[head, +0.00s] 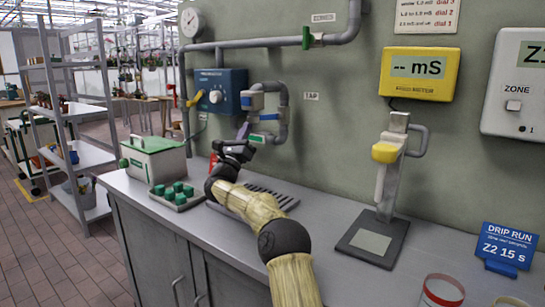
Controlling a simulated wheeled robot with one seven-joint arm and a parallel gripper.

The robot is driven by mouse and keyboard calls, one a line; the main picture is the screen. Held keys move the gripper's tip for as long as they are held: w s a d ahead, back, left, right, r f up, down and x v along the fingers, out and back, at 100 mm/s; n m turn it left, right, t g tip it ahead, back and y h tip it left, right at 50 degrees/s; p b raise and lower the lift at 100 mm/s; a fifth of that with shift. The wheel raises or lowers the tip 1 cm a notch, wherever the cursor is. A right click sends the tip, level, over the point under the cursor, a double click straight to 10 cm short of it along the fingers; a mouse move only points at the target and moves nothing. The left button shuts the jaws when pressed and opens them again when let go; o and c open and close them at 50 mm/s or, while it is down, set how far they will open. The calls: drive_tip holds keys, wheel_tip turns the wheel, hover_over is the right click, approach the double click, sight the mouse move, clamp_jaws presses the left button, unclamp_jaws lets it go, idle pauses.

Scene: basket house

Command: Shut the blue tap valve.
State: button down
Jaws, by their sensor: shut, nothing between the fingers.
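The tap with blue parts (256,101) is on the grey pipe on the wall, left of the small TAP label (311,97). A white and green piece sits lower on the same pipe, and a small purple piece stands left of it; I cannot tell which of these is the valve's handle. My gripper (236,146) is dark, shut and empty. It is just below and left of the tap's lower end, in front of the wall. Whether it touches the tap or the purple piece cannot be told. The handle's position is unclear.
A blue box (220,92) with a white knob and yellow lever is on the wall. On the counter are a green-lidded box (152,158), a tray of green blocks (176,197), a slotted drain (275,197) and a meter stand (373,239).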

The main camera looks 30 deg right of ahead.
drive_tip(key=shift+d+r, duration=0.25)
drive_tip(key=shift+d, duration=0.2)
drive_tip(key=shift+f+b, duration=0.1)
drive_tip(key=shift+b, duration=0.2)
drive_tip(key=s+a+f, duration=0.2)
drive_tip(key=s+a, duration=0.7)
drive_tip(key=a, duration=0.4)
drive_tip(key=shift+s+a+f, duration=0.2)
drive_tip(key=shift+s+f, duration=0.1)
drive_tip(key=shift+f, duration=0.1)
drive_tip(key=shift+w, duration=0.1)
